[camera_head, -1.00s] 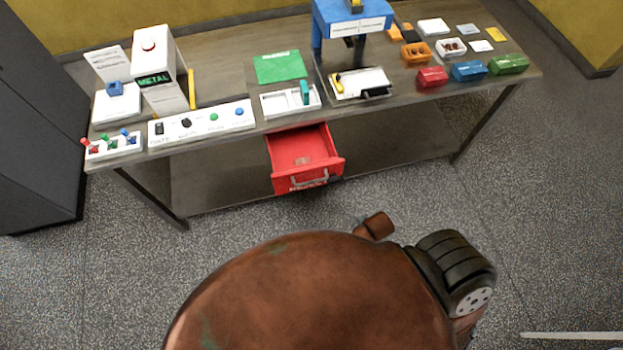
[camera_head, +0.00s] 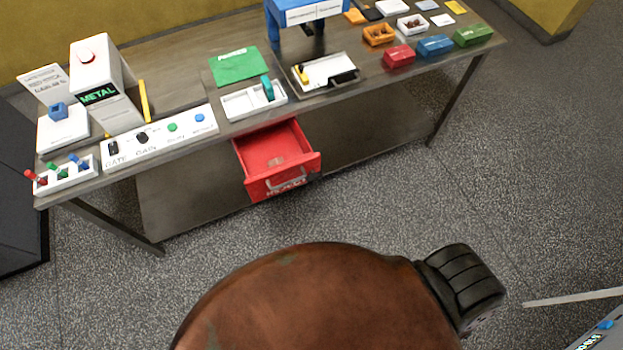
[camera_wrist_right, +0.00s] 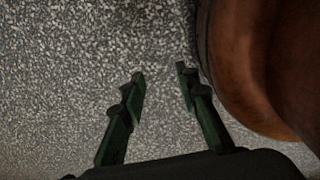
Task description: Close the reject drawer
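The red reject drawer (camera_head: 272,148) hangs under the front edge of the workbench and is pulled out. It has a pale handle (camera_head: 287,183) on its front, and a small pale item lies inside. My right gripper (camera_wrist_right: 159,72) shows in the right wrist view with its two fingers apart, empty, above the speckled floor. It is not in the head view, well away from the drawer. My left gripper is not in view.
The workbench (camera_head: 180,85) carries a metal detector box (camera_head: 100,85), a control panel (camera_head: 160,137), a blue frame (camera_head: 300,14) and several small coloured bins. Speckled floor (camera_head: 380,220) lies clear before the bench. A grey object (camera_head: 600,325) shows at lower right.

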